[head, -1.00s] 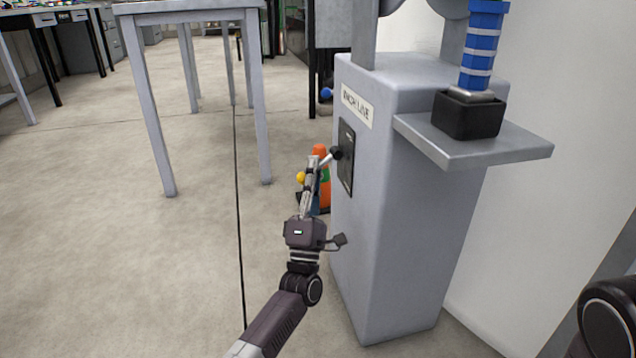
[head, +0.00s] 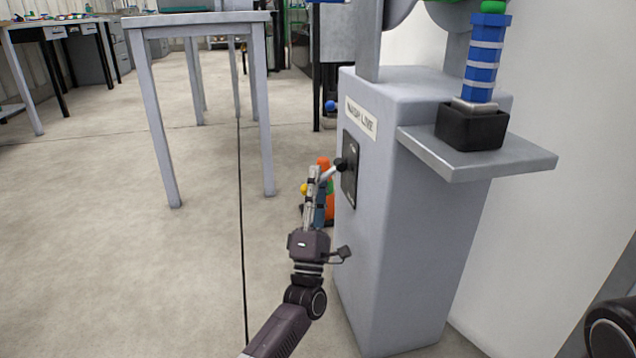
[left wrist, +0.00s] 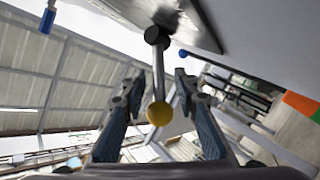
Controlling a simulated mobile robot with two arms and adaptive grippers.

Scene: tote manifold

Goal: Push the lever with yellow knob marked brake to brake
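The lever's yellow knob (head: 304,188) shows just left of my left gripper (head: 315,176) in the head view. Its metal rod runs to a black pivot (head: 340,164) on a dark plate (head: 350,168) on the grey cabinet's side. In the left wrist view the rod hangs from the pivot, and the yellow knob (left wrist: 159,113) lies between the two spread fingers of my left gripper (left wrist: 157,88). The fingers look apart from the rod; contact cannot be told. No brake marking is legible. My right gripper is out of view.
The grey cabinet (head: 410,240) carries a shelf (head: 500,160) with a blue column in a black holder (head: 470,128). A blue ball (head: 330,105) is farther back. A grey table (head: 160,110) stands left; floor between is clear.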

